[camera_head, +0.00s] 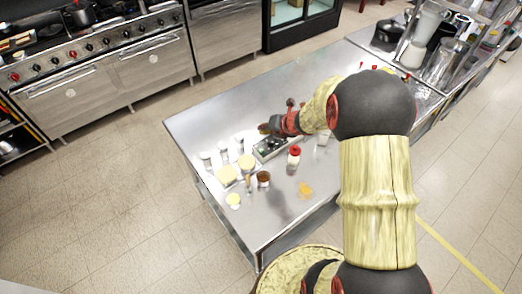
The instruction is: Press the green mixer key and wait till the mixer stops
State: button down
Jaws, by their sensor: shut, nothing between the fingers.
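My gripper (268,129) is over the middle of the steel table, shut and empty, at the end of my arm reaching in from the right. It is just above and behind a grey tray (258,155) with dark and small green contents. I cannot tell whether the gripper touches anything there. I cannot make out a mixer or a green key for certain at this size. My arm hides part of the table to the right.
A shelf with pots stands at upper right. A stove (100,65) stands at upper left, across open floor.

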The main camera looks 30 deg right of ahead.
aim_at(263, 149)
jog(key=shift+f+b, duration=3.75)
jog(key=shift+f, duration=0.65)
jog(key=shift+f+b, duration=0.3)
jog(key=shift+f, duration=0.1)
jog(key=shift+f+b, duration=0.4)
jog(key=shift+f, duration=0.05)
jog(key=shift+r, duration=0.15)
jog(key=shift+r+p, duration=0.75)
jog(key=shift+p, duration=0.05)
notch_tip(263, 149, up, 5)
jog(key=p, duration=0.4)
